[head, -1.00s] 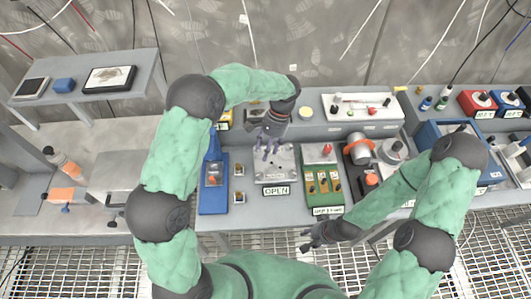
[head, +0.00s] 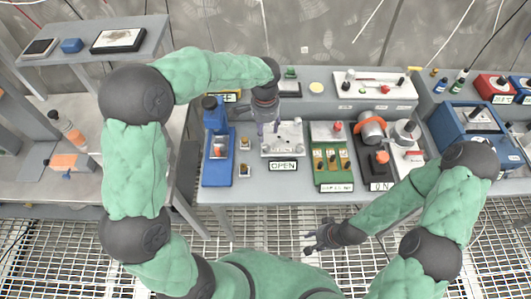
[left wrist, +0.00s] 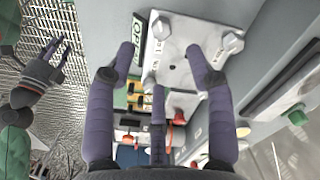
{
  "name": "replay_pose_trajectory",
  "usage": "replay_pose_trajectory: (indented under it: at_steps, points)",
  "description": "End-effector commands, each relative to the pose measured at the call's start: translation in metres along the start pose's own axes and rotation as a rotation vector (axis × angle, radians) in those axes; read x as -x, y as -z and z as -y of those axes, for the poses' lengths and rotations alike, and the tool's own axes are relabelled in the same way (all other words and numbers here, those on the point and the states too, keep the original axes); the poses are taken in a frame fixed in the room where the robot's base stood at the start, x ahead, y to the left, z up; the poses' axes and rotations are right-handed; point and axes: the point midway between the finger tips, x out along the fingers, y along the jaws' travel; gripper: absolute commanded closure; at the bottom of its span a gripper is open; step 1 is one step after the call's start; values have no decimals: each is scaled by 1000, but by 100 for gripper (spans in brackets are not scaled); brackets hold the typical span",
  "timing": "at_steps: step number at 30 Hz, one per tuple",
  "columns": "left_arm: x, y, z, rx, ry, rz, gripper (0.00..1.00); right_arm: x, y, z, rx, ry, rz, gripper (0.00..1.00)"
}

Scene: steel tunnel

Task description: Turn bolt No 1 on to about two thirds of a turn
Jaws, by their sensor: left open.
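A pale metal plate (head: 290,148) with bolts lies on the bench behind an OPEN sign (head: 284,166). In the left wrist view the plate (left wrist: 178,55) carries hex-headed bolts, one at its upper left (left wrist: 160,27) and one at its upper right (left wrist: 232,41). Small print beside the upper-left bolt is too blurred to read surely. My left gripper (head: 268,132) is over the plate's left part. Its purple fingers (left wrist: 161,58) are spread and empty, and no contact with a bolt shows. My right gripper (head: 318,242) is low in front of the bench, fingers apart, empty.
Left of the plate stands a blue device (head: 217,165) with a red button. To its right are a green switch panel (head: 332,178), an orange-ringed cylinder (head: 371,128) and a blue box (head: 455,140). A white tray (head: 372,90) lies on the raised shelf behind.

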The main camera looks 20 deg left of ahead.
Motion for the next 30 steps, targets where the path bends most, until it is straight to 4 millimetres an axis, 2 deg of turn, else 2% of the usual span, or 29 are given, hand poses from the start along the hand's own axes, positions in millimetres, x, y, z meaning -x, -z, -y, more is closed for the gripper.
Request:
replay_pose_trajectory:
  at_steps: [16, 22, 30]
  points:
    - [-87, -1, -1, 0, -2, 5, 46, -19, 1, -7, 0, 0, 0, 60]
    - [-101, 0, -1, 0, -1, 3, 46, -22, 1, -8, 0, 0, 0, 60]
    - [-103, 0, -1, 0, -1, 3, 46, -22, 1, -8, 0, 0, 0, 60]
